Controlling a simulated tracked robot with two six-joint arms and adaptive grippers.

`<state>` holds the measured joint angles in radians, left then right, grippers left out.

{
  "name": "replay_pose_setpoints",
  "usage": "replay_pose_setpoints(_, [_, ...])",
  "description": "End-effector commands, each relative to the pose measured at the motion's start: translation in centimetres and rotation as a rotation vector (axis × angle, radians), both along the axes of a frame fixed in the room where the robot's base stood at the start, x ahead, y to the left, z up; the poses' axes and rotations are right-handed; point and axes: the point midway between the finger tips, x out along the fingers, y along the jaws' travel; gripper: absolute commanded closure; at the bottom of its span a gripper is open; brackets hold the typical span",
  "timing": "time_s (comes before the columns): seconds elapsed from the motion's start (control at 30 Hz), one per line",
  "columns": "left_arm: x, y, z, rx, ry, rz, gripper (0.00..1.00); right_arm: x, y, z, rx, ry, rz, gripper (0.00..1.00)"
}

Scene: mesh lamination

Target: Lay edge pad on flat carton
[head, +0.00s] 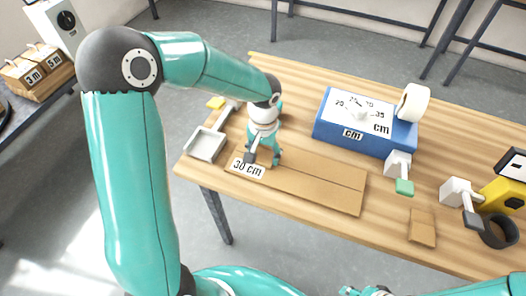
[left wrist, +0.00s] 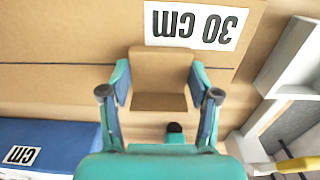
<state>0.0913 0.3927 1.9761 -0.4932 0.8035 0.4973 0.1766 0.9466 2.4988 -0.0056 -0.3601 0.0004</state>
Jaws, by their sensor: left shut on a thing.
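The flat carton (head: 315,181) lies on the wooden table, a long brown sheet with a white "30 cm" label near its left end. It fills much of the left wrist view (left wrist: 60,60), label at the top. My left gripper (head: 262,158) is over the carton's left part, beside the label. In the left wrist view its fingers (left wrist: 160,98) are shut on a small brown folded edge pad (left wrist: 162,68). I cannot tell whether the pad touches the carton. Another small brown pad (head: 422,228) lies near the table's front edge. My right gripper (head: 368,291) shows only partly at the bottom edge.
A blue block (head: 340,135) with a cm dial face stands behind the carton, a white roll (head: 413,102) at its right corner. A pale tray (head: 206,145) is left of the carton. A green-tipped tool (head: 402,175) and a black ring (head: 497,232) are to the right.

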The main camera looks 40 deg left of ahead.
Motion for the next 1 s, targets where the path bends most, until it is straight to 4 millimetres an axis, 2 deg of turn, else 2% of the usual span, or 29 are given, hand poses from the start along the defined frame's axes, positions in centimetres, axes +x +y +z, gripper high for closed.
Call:
replay_pose_setpoints(0.07, [0.0, 0.0, -0.3, 0.000, 0.000, 0.000, 0.62, 0.0, 0.0, -0.3, 0.000, 0.000, 0.000, 0.60])
replay_pose_setpoints(0.1, [0.0, 0.0, -0.2, 0.000, 0.000, 0.000, 0.35, 0.0, 0.0, -0.3, 0.000, 0.000, 0.000, 0.60])
replay_pose_setpoints(0.23, [0.0, 0.0, -0.2, 0.000, 0.000, 0.000, 0.14, 0.0, 0.0, -0.2, 0.000, 0.000, 0.000, 0.60])
replay_pose_setpoints(0.67, [0.1, 0.0, 0.3, 0.000, -0.002, -0.001, 0.13, 0.0, 0.0, 0.1, 0.000, 0.000, 0.000, 0.60])
replay_pose_setpoints(0.87, [0.2, 0.0, 3.0, 0.000, -0.006, 0.000, 0.13, 0.0, 0.0, 0.0, 0.000, 0.000, 0.000, 0.60])
replay_pose_setpoints(1.0, [0.2, 0.0, 5.9, 0.000, -0.006, 0.000, 0.13, 0.0, 0.0, 0.1, 0.000, 0.000, 0.000, 0.60])
